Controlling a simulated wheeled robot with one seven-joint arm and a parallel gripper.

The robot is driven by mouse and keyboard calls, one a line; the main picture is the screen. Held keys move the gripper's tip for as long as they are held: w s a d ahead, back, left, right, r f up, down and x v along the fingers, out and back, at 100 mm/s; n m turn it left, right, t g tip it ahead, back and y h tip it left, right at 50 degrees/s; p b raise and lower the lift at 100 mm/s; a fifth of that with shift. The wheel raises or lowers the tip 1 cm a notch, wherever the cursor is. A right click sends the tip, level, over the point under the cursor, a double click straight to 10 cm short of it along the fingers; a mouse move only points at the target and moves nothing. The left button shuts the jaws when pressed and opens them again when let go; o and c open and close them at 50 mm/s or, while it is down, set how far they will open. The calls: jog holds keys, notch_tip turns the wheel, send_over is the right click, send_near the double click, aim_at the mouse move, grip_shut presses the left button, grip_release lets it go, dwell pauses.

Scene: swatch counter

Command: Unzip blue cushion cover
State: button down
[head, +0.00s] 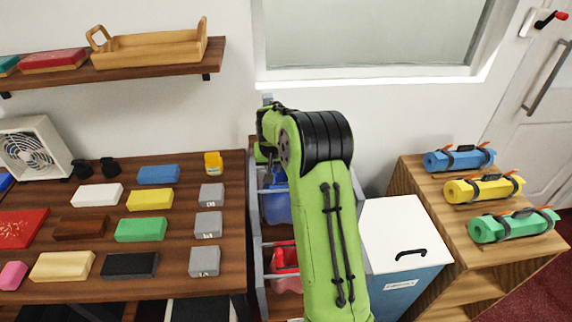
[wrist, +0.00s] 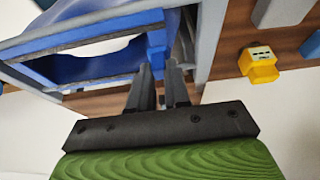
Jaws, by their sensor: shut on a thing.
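The blue cushion cover (head: 277,207) appears to be the blue fabric piece in a grey upright rack, partly hidden behind my arm in the head view. In the wrist view its blue fabric (wrist: 85,68) sags behind a blue-edged band with a dark strip, and a pale gap shows there. My gripper (wrist: 162,78) is at the right end of this band, its two dark fingers close together at a small blue tab (wrist: 157,59). It is shut on this tab, though the fingers hide part of the contact. In the head view my arm hides the gripper.
A red piece (head: 285,258) sits lower in the rack. The wooden table (head: 190,282) with colored blocks and a yellow object (head: 213,163) is close on the left. A white-lidded bin (head: 385,225) stands right of my arm. Rolled bundles, including a blue one (head: 458,159), lie farther right.

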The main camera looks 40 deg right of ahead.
jog(key=shift+w+a, duration=0.1)
jog(key=shift+a, duration=0.1)
jog(key=c, duration=1.1)
grip_release()
jog(key=shift+a, duration=0.1)
jog(key=shift+r, duration=0.3)
jog(key=p+v, duration=0.2)
jog(key=v, duration=1.3)
jog(key=shift+r, duration=0.1)
